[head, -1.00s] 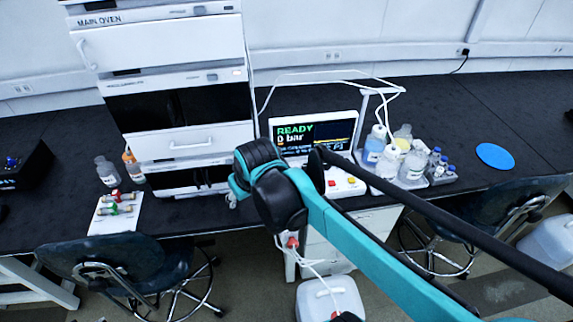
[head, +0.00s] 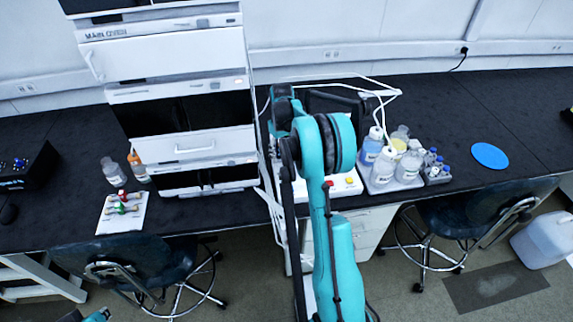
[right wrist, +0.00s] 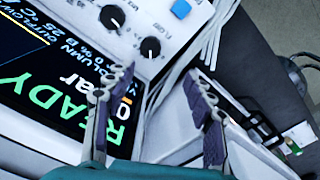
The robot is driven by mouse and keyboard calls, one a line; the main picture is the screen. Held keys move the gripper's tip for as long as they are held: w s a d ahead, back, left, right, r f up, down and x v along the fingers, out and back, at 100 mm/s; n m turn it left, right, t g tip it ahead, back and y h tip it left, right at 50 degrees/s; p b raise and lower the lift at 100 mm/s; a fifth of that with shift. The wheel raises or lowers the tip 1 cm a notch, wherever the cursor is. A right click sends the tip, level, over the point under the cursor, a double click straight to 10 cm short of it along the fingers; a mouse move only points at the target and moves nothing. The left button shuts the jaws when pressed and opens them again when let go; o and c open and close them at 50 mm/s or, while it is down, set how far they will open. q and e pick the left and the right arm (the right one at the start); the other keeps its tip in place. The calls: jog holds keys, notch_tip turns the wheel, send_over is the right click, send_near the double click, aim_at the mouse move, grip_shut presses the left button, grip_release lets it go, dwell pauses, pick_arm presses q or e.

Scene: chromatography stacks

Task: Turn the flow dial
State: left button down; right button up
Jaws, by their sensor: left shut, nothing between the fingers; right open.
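Two black dials with white marks, one (right wrist: 112,17) farther and one (right wrist: 150,47) nearer, sit on the white control panel (right wrist: 140,30) in the right wrist view. In the head view my right arm hides this gripper, the dials and most of the screen. Only a bit of my left gripper (head: 96,315) shows at the bottom left edge, far from the panel.
The lit screen (right wrist: 60,90) reads READY beside the dials, and a blue button (right wrist: 180,9) is nearby. White tubes (right wrist: 208,35) run along the panel's side. Bottles (head: 370,150) stand in a tray right of the instrument; the oven stack (head: 180,110) stands left.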

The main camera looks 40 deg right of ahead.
aim_at(287, 169)
jog(key=shift+d+f, duration=0.95)
jog(key=shift+f, duration=0.35)
notch_tip(287, 169, down, 7)
jog(key=shift+f+b, duration=0.15)
jog(key=shift+b, duration=0.8)
jog(key=c, duration=1.2)
